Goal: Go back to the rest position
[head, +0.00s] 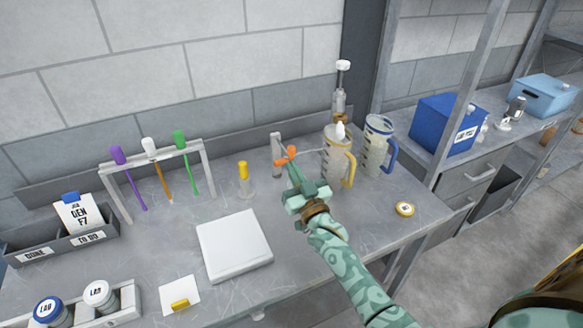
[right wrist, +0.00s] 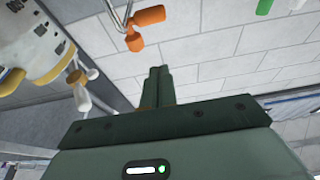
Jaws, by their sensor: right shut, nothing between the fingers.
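My right gripper (head: 294,172) is shut and empty, held over the back middle of the grey workbench (head: 140,255). In the head view its tip overlaps an orange-handled tap (head: 291,151); I cannot tell from there whether they touch. In the right wrist view the shut fingers (right wrist: 157,85) point up toward the wall, and the orange handle (right wrist: 149,16) appears just beyond and left of them, apart in the picture. My right arm comes in from the lower right. My left gripper is not in view.
Two measuring jugs, with a yellow handle (head: 351,170) and a blue handle (head: 377,148), stand right of the gripper. A yellow-capped bottle (head: 245,180), a white scale (head: 234,245) and a rack (head: 122,203) with coloured tools are left.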

